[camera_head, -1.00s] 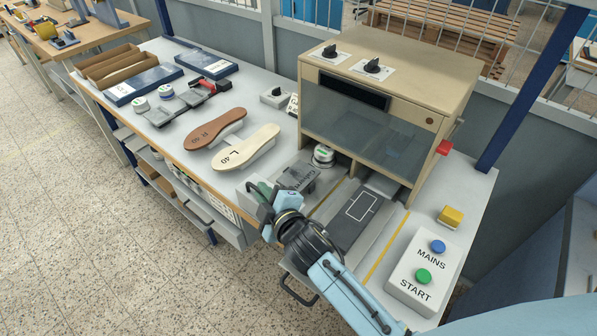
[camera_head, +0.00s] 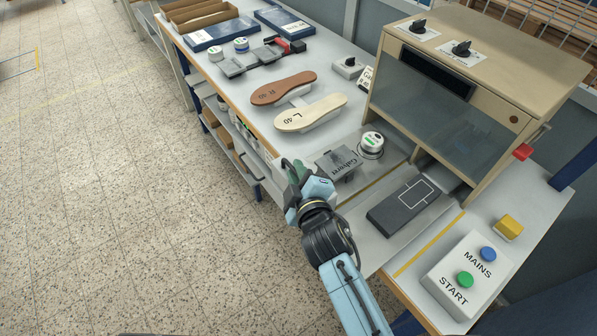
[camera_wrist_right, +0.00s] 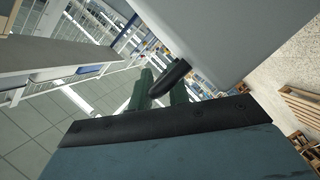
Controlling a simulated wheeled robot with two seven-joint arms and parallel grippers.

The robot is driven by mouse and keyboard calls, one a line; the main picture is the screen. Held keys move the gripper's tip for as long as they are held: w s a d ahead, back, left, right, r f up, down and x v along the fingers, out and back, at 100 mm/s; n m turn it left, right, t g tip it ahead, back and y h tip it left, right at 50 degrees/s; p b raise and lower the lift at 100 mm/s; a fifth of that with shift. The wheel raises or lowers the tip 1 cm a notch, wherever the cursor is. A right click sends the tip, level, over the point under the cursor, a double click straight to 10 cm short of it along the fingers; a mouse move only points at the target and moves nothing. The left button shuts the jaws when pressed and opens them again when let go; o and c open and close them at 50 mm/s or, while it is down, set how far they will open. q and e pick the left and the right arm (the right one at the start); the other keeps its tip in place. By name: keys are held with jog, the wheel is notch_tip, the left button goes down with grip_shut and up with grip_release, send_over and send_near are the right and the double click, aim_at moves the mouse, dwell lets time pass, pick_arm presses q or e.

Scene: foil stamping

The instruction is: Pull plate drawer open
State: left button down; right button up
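My right gripper (camera_head: 297,170), with green fingertips, is at the bench's front edge, just left of the grey lettered plate (camera_head: 337,163). In the right wrist view its fingers (camera_wrist_right: 162,92) straddle or lie beside a black handle (camera_wrist_right: 170,78) that sticks out from a smooth grey panel (camera_wrist_right: 225,35), apparently a drawer front. The handle overlaps the gap between the fingers; whether they press on it cannot be told. In the head view my gripper and arm hide this spot, so how far the drawer stands out does not show. My left gripper is out of view.
The stamping machine (camera_head: 480,75) stands right of the gripper, with a dark plate (camera_head: 404,206) before it. The control box (camera_head: 468,275) is at the lower right. Two shoe soles (camera_head: 310,113) lie farther back. Open floor (camera_head: 130,220) is at the left.

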jog(key=v, duration=1.3)
jog(key=shift+s, duration=0.2)
jog(key=shift+d, duration=0.15)
